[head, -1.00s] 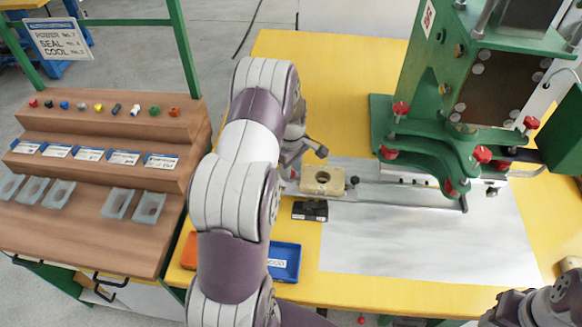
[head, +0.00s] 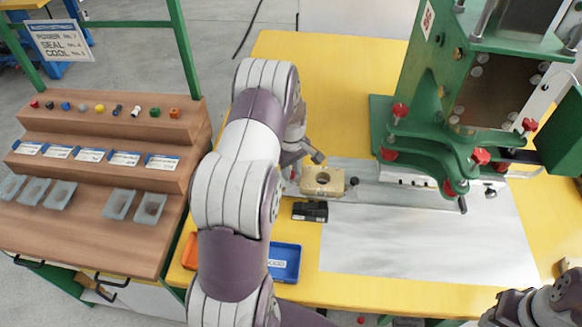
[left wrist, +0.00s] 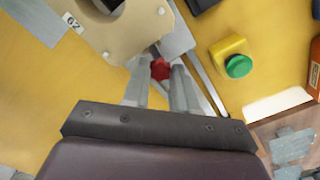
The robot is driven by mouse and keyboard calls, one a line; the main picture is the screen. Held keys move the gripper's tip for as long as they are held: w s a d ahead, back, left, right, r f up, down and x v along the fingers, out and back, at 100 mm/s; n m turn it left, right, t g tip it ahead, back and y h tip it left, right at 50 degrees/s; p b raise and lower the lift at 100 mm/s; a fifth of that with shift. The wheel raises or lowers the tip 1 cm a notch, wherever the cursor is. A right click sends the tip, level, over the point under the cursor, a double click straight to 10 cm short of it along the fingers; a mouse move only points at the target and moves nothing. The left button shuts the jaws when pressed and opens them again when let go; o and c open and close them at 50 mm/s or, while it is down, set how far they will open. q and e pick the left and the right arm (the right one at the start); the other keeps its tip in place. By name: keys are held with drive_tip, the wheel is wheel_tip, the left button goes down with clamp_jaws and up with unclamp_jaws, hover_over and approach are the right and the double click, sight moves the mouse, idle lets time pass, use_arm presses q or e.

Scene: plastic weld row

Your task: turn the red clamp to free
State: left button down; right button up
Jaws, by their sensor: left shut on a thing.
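The red clamp (left wrist: 160,69) shows in the left wrist view, small and red, between my left gripper's fingertips at the edge of a tan fixture with a round hole. My left gripper (left wrist: 160,80) is shut on it. The fingers hide part of the clamp, and I cannot read its turn angle. In the head view the tan fixture (head: 322,181) sits on the yellow table beside the metal plate, and my left arm covers most of the left gripper. Part of my right arm shows at the bottom right; its gripper is not clearly seen.
A green press (head: 440,130) with several red knobs stands right of the fixture. A black box (head: 310,211) lies in front of it, and a blue bin (head: 285,262) is nearer. A yellow box with a green button (left wrist: 237,66) is beside my left gripper. The metal plate (head: 420,245) is clear in front.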

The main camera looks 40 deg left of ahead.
use_arm(q)
drive_tip(key=m+p, duration=0.1)
drive_tip(key=m, duration=0.3)
drive_tip(key=shift+r, duration=0.1)
drive_tip(key=m, duration=0.4)
drive_tip(key=shift+p, duration=0.4)
drive_tip(key=m, duration=0.3)
drive_tip(key=shift+m, duration=0.3)
drive_tip(key=shift+m+p, duration=0.45)
drive_tip(key=shift+m, duration=1.45)
drive_tip(key=c, duration=1.2)
unclamp_jaws()
drive_tip(key=shift+o, duration=0.2)
wheel_tip(320, 180, up, 13)
drive_tip(key=shift+b, duration=0.35)
